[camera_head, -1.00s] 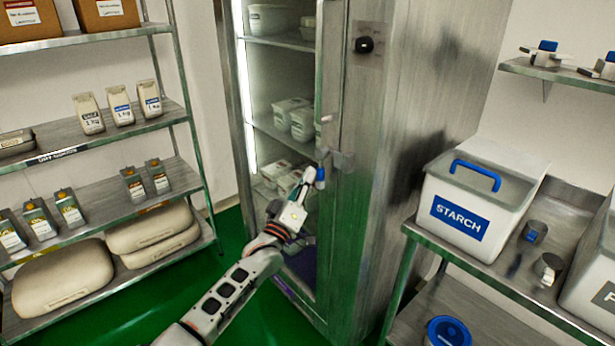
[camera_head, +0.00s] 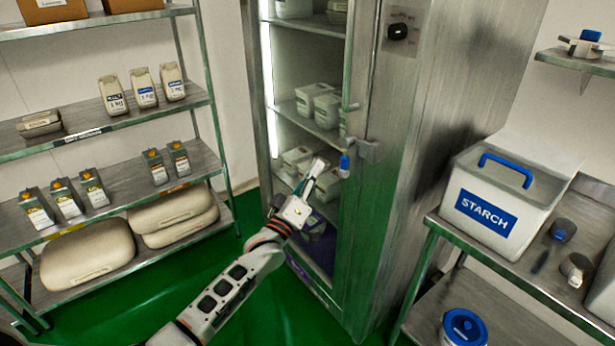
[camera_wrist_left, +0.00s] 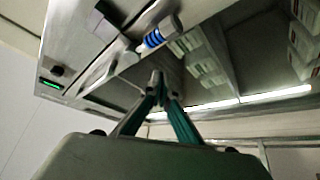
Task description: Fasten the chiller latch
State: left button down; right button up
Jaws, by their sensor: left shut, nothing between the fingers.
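The chiller (camera_head: 405,150) is a tall steel cabinet with a glass front showing lit shelves. Its latch has a grey metal bracket (camera_head: 368,152) at the door's right edge and a small lever with a blue grip (camera_head: 345,165). The blue-ringed grip also shows in the left wrist view (camera_wrist_left: 155,38). My left gripper (camera_head: 320,166) is shut and empty, just left of the blue grip; its teal fingers (camera_wrist_left: 158,84) meet below the grip in the wrist view, apparently apart from it. I cannot tell whether the door is fully closed. My right gripper is out of view.
A rack (camera_head: 130,185) with bags, cartons and packs stands at the left. At the right, a steel table (camera_head: 470,255) holds a white STARCH bin (camera_head: 500,190), with a small shelf (camera_head: 580,62) above. Green floor is clear in front of the chiller.

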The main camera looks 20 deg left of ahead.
pick_arm(q)
jog(key=s, duration=0.2)
jog(key=s+a, duration=0.1)
jog(key=s, duration=0.1)
jog(key=shift+s+f, duration=0.1)
jog(key=shift+s, duration=0.15)
